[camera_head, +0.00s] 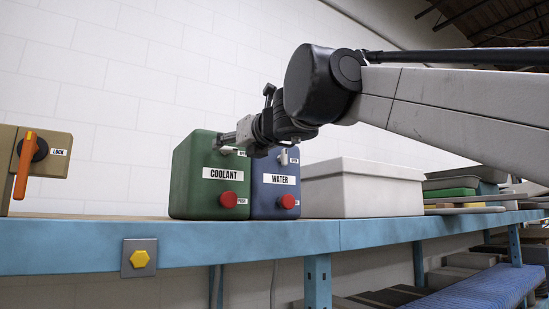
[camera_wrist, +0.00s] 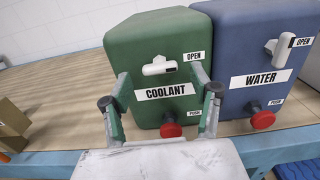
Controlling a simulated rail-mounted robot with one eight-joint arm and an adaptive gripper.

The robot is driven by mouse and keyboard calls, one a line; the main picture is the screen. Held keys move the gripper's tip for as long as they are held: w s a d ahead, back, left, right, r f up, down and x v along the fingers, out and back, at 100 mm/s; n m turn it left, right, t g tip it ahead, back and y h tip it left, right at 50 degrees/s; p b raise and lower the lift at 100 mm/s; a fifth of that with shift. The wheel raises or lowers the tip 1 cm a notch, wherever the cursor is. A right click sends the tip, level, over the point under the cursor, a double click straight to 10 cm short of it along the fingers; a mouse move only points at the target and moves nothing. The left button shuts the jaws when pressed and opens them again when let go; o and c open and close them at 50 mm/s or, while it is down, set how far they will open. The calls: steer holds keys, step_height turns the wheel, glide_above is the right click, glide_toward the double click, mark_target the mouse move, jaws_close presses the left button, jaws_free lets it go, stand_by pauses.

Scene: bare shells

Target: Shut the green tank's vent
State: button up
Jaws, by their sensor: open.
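The green tank (camera_head: 195,180) labelled COOLANT stands on the blue-edged bench; it also fills the middle of the wrist view (camera_wrist: 130,55). Its white vent handle (camera_wrist: 157,69) lies almost level above the label, with an OPEN mark to its upper right. A red knob (camera_wrist: 171,129) marked PUSH sits below. My gripper (camera_head: 228,138) is at the upper front of the green tank. In the wrist view my gripper (camera_wrist: 162,77) is open, one finger on each side of the handle. I cannot tell whether either finger touches it.
The blue WATER tank (camera_wrist: 232,50) stands close to the right, with its own white handle (camera_wrist: 280,47) tilted and a red knob (camera_wrist: 263,119). A pale bin (camera_head: 350,190) stands farther right. A tan LOCK box (camera_head: 57,160) with an orange lever (camera_head: 23,165) is left; bench between is clear.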

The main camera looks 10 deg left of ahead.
mark_target(227, 150)
steer(key=shift+x, duration=1.15)
steer(key=shift+c, duration=0.2)
steer(key=c, duration=1.1)
